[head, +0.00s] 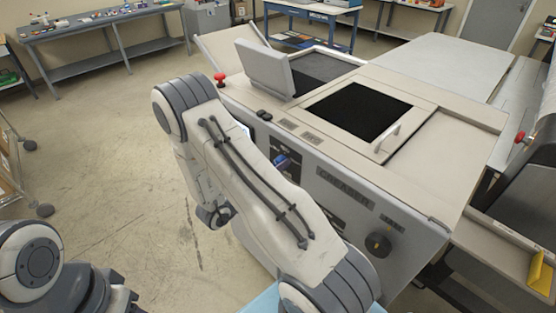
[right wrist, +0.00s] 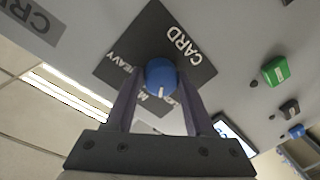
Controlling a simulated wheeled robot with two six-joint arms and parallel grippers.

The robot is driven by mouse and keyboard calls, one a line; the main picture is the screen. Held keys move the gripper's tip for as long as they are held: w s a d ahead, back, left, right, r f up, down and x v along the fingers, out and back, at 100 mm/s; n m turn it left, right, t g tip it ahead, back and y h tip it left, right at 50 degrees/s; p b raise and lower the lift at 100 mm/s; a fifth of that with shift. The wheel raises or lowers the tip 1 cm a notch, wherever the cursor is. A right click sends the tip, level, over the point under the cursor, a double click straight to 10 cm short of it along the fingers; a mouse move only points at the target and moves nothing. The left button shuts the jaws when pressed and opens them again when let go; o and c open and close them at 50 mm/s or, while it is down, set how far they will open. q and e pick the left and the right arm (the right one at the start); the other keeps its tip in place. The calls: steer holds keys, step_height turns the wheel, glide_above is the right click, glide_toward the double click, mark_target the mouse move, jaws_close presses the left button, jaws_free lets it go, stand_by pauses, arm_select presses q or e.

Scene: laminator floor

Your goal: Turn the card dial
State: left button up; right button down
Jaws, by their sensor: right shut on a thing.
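The card dial (right wrist: 162,72) is a round blue knob on a dark square plate (right wrist: 190,62) lettered CARD and HEAVY, with other words partly covered. In the right wrist view the plate appears turned round. The knob's white mark points down in that view, away from the word CARD. My right gripper (right wrist: 160,96) is shut on the knob, one finger on each side. In the head view the blue dial (head: 283,160) shows on the machine's front panel, and my right arm hides most of that gripper. My left arm shows at the bottom left; its fingers are unclear.
A workbench (head: 95,35) stands at the back left.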

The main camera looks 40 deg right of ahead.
steer(key=shift+w+r+n+p, duration=0.15)
steer(key=shift+n+p, duration=1.15)
steer(key=shift+n, duration=0.8)
steer(key=shift+a, duration=0.1)
steer(key=shift+c, duration=1.3)
jaws_free()
steer(key=s+a+b, duration=0.1)
steer(key=a+b, duration=0.2)
steer(key=a, duration=0.7)
steer(key=shift+s+a+r+b, duration=0.2)
steer(key=shift+r+b, duration=0.1)
steer(key=shift+r, duration=0.1)
steer(key=shift+d, duration=0.1)
